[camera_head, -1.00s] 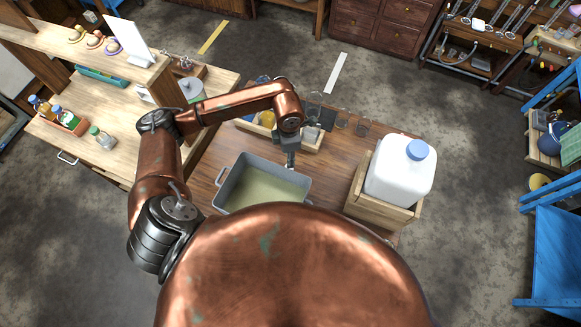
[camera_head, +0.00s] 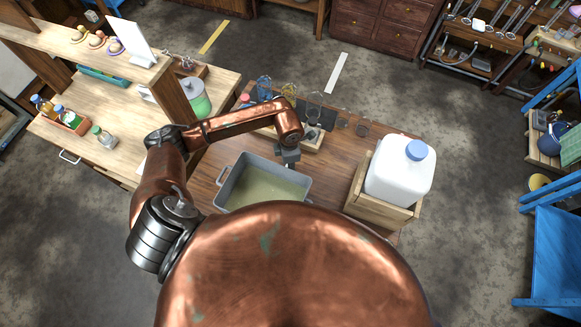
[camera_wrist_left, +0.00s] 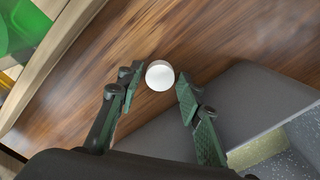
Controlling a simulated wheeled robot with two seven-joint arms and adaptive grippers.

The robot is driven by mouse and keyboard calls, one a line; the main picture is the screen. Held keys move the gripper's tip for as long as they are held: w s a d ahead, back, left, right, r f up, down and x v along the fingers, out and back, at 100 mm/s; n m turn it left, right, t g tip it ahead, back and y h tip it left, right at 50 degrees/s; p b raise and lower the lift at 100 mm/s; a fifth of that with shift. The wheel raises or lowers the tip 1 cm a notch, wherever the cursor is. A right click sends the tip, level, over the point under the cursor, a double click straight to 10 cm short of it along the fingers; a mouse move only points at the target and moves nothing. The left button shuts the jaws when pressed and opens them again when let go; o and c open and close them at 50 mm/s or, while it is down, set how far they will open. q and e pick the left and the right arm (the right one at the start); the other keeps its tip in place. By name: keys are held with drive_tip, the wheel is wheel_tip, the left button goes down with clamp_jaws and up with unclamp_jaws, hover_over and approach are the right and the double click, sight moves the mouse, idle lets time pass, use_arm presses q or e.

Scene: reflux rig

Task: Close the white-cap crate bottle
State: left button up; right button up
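A round white cap (camera_wrist_left: 160,75) lies on the brown wooden table in the left wrist view. My left gripper (camera_wrist_left: 155,92) is open, with one finger on each side of the cap and gaps visible beside it. In the head view my left gripper (camera_head: 287,158) is beside the far edge of the grey basin; its fingertips and the cap are hidden there. A small red-brown crate (camera_head: 78,128) with several bottles (camera_head: 60,113) stands on the left bench. Their caps are too small to tell which is the white-cap bottle. My right gripper is not in view.
The grey basin (camera_head: 222,190) holds pale liquid and stands close to my left gripper. A wooden box (camera_head: 372,207) with a large white jug (camera_head: 400,172) is at right. A small bottle with a green cap (camera_head: 96,130) stands near the crate. Glassware lines the table's far side.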

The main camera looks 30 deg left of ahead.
use_arm(q)
drive_tip(key=shift+c, duration=0.7)
drive_tip(key=c, duration=0.4)
drive_tip(key=shift+o, duration=0.2)
wheel_tip(320, 180, up, 18)
drive_tip(key=shift+b, duration=0.4)
